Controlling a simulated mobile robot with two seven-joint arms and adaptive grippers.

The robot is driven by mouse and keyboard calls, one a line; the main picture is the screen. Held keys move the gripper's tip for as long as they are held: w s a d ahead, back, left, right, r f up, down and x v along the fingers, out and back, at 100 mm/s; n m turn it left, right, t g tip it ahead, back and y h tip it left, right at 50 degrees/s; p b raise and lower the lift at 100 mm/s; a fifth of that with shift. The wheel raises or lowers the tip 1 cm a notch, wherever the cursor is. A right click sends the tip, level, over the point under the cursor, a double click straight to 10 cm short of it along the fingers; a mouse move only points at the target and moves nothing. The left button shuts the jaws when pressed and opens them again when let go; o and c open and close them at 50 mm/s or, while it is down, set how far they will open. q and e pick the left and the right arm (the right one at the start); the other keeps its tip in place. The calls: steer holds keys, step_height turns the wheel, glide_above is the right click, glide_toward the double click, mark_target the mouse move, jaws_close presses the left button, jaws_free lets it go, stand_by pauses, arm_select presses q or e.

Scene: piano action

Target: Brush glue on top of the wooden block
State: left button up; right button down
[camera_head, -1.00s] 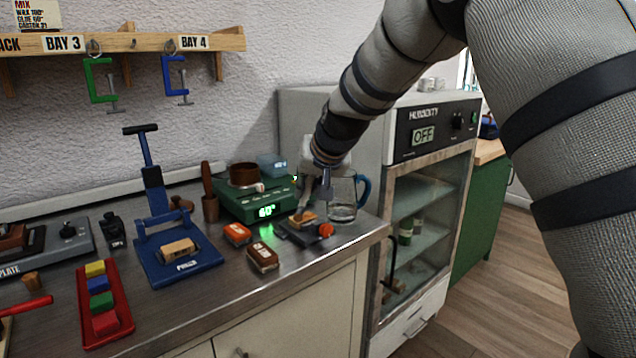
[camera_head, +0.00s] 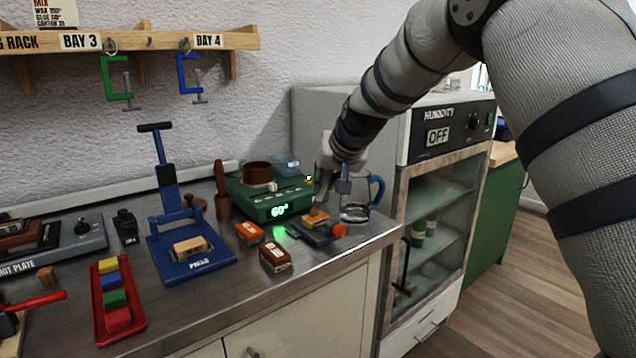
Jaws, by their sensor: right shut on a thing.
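A light wooden block (camera_head: 192,247) lies on the base of the blue press (camera_head: 190,262). A second small tan block (camera_head: 315,221) lies on a dark plate (camera_head: 306,233) with a red knob near the counter's right edge. My right gripper (camera_head: 322,204) is right above this tan block and points down. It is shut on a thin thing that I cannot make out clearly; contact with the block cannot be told. A brown pot (camera_head: 257,171) sits on a green unit (camera_head: 250,203) that reads 60°. My left gripper is not in view.
A glass jug (camera_head: 357,212) with a blue handle stands just right of my gripper. An orange block (camera_head: 249,232) and a brown block (camera_head: 276,257) lie in front. A red tray (camera_head: 101,330) of coloured blocks is at left. A humidity cabinet (camera_head: 445,160) stands at right.

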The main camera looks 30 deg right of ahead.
steer(key=shift+d, duration=1.2)
steer(key=shift+r, duration=0.1)
steer(key=a, duration=0.4)
steer(key=shift+s+a+f, duration=0.1)
steer(key=shift+a+f, duration=0.1)
steer(key=shift+a, duration=0.2)
steer(key=d, duration=0.4)
steer(key=shift+w+d+r, duration=0.15)
steer(key=shift+w+d, duration=0.05)
steer(key=shift+d, duration=0.15)
